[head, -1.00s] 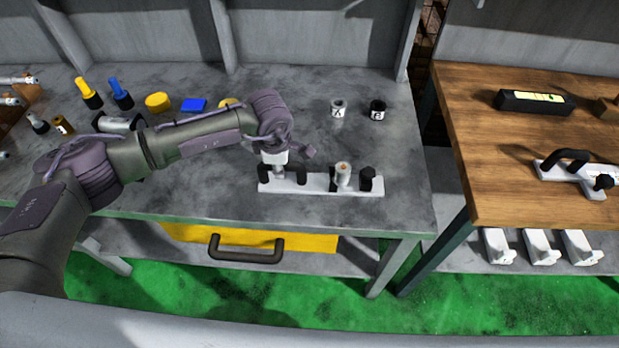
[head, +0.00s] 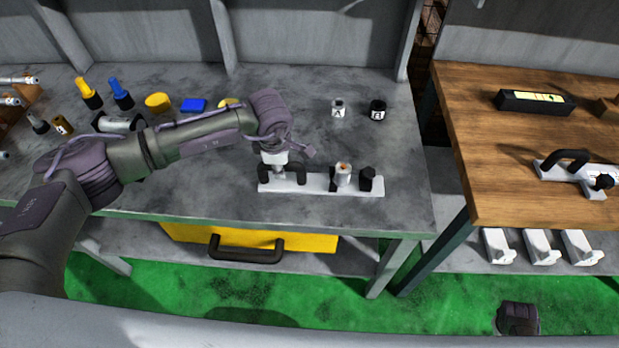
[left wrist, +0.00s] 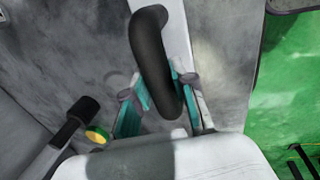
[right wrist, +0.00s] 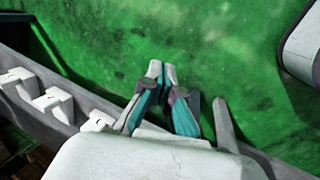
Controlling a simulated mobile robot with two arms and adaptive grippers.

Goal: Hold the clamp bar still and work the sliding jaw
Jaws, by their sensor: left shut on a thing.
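The white clamp bar (head: 311,185) lies flat along the front of the grey table in the head view. Its black arched handle (head: 298,173) is at the left end and also shows in the left wrist view (left wrist: 150,55). My left gripper (head: 277,174) is shut on this handle; in the left wrist view its fingers flank it. A white cylinder with an orange top (head: 343,174) stands at the bar's right part, beside black parts and a black knobbed block (head: 368,180). I cannot tell which black part slides. My right gripper (right wrist: 163,72) is shut and empty over the green floor.
Yellow and blue tools (head: 88,95) are at the back left. A wooden table (head: 520,140) to the right holds another handled white device (head: 580,175). A gap separates the tables.

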